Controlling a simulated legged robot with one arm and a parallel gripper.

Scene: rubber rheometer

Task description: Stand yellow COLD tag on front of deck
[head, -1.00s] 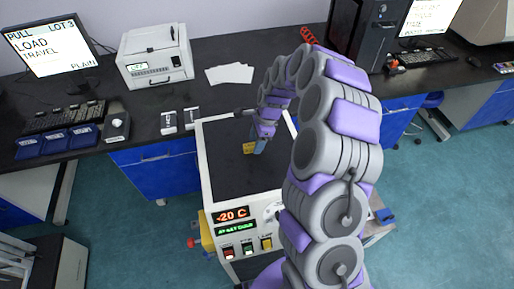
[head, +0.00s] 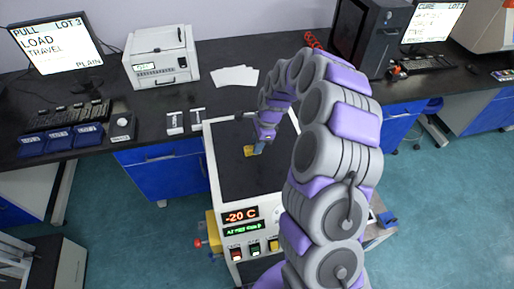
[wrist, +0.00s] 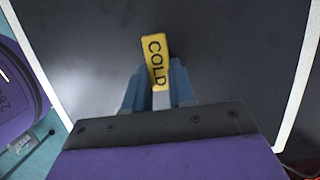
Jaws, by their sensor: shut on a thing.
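The yellow COLD tag (wrist: 155,58) is between the blue fingers of my gripper (wrist: 160,90) in the wrist view, its lettering facing the camera. My gripper is shut on its lower end. In the head view the yellow tag (head: 250,151) shows beside my gripper (head: 259,148), over the dark deck (head: 235,182) of the white machine. I cannot tell whether the tag touches the deck. The front of the deck, above the red -20 C display (head: 241,216), is bare.
My arm covers the right part of the deck and the machine's front. The deck's left side is clear.

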